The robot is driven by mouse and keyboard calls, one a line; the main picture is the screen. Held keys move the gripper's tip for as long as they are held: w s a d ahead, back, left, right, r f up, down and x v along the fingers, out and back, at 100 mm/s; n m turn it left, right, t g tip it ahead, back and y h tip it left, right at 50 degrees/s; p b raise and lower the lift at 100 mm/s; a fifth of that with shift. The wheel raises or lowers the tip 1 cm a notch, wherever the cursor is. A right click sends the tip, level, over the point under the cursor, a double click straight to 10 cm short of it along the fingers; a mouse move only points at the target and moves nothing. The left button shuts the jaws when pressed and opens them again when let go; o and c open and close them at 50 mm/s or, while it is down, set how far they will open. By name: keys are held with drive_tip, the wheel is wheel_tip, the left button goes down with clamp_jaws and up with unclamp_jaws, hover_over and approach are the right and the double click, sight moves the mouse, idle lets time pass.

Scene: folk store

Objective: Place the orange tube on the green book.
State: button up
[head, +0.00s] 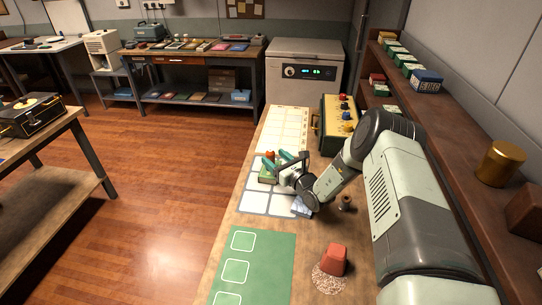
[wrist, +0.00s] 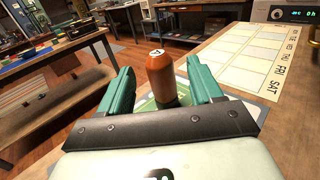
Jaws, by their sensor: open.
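The orange tube (wrist: 160,78) stands upright between the two teal fingers of my gripper (wrist: 160,66) in the wrist view, its pale end with a dark mark facing up. A gap shows on each side of it, so the jaws are open around it. In the head view the tube's top (head: 270,155) shows between the fingers of my gripper (head: 276,163). The green book (head: 267,177) lies flat below, partly hidden by the gripper. Green also shows around the tube's base in the wrist view, and the tube appears to stand on the book.
A spool (head: 346,203) and a blue-and-white item (head: 301,207) lie near my arm. A control box (head: 340,120) stands at the back right. The green mat (head: 262,250) with white squares is clear.

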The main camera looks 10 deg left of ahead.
sight(273, 157)
drive_tip(key=v, duration=0.4)
drive_tip(key=shift+s, duration=0.1)
drive_tip(key=s+a+r+n+g+y, duration=0.25)
drive_tip(key=r+n, duration=0.25)
drive_tip(key=r, duration=0.3)
drive_tip(key=s+a+r+n+g+y, duration=0.1)
drive_tip(key=s+a+r+n+g, duration=0.1)
drive_tip(key=r+n+g, duration=0.35)
drive_tip(key=s+d+r+n+g+h, duration=0.2)
drive_tip(key=s+r+n+g+h, duration=0.25)
drive_tip(key=s+r+n, duration=0.6)
drive_tip(key=s+d+r+n+t+h, duration=0.2)
drive_tip(key=s+d+r+h, duration=0.4)
drive_tip(key=s+d, duration=0.4)
drive_tip(key=s+d+r+n+t+h, duration=0.3)
drive_tip(key=s+d+r, duration=0.4)
drive_tip(key=s, duration=0.8)
drive_tip(key=d+n+h, duration=0.1)
drive_tip(key=d+h, duration=0.1)
drive_tip(key=d, duration=0.1)
drive_tip(key=shift+s+d+r+h, duration=0.2)
drive_tip(key=shift+s+r+h, duration=0.1)
drive_tip(key=shift+h, duration=0.1)
